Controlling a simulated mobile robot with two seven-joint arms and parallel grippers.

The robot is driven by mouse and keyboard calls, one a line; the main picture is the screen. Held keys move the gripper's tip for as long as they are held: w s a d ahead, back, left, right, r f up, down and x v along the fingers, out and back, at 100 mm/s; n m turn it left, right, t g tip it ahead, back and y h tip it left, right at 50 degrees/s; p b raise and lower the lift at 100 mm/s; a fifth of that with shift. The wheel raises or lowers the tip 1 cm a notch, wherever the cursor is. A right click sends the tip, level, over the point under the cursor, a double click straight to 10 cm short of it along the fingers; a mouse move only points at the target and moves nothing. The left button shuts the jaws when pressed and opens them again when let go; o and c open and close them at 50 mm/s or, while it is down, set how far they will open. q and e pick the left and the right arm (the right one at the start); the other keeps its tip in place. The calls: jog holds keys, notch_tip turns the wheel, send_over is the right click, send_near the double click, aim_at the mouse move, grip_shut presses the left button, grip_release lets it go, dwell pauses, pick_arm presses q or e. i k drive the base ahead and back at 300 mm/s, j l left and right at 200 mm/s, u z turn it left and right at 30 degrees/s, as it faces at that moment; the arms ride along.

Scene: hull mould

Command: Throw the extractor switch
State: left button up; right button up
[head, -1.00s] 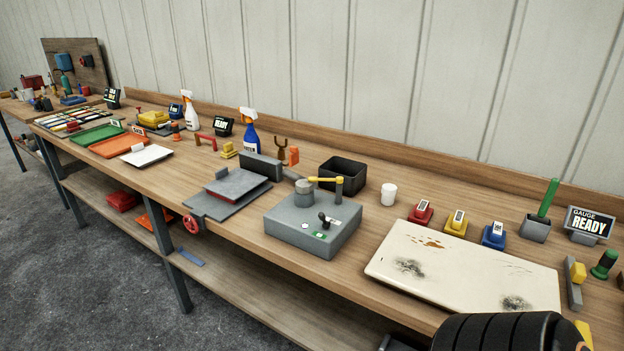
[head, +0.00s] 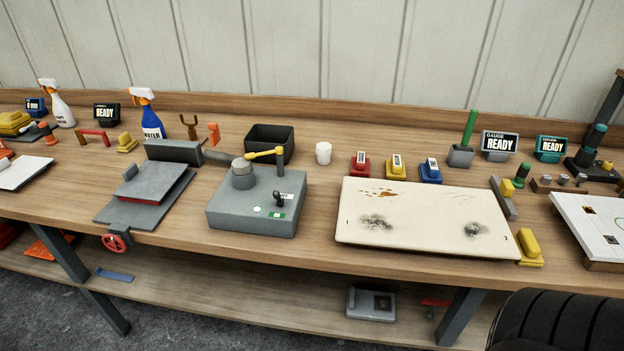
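No switch in view carries a readable extractor label. A small black toggle lever (head: 279,197) stands on top of the grey box (head: 240,217) on the bench, beside a green label and a round white button. I cannot tell whether this toggle is the extractor switch. Neither of my grippers is in view; only a black ribbed part, likely of my arm, shows at the bottom right corner.
The wooden bench (head: 310,258) runs across the view. A stained cream panel (head: 425,215) lies right of the grey box. A black bin (head: 270,142), white cup (head: 323,153) and red, yellow and blue blocks stand behind.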

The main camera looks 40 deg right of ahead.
aim_at(280, 201)
jog(key=i+j+z, duration=0.1)
jog(key=z, duration=0.3)
jog(key=i+j+z, duration=0.1)
jog(key=j+z, duration=0.4)
jog(key=z, duration=0.25)
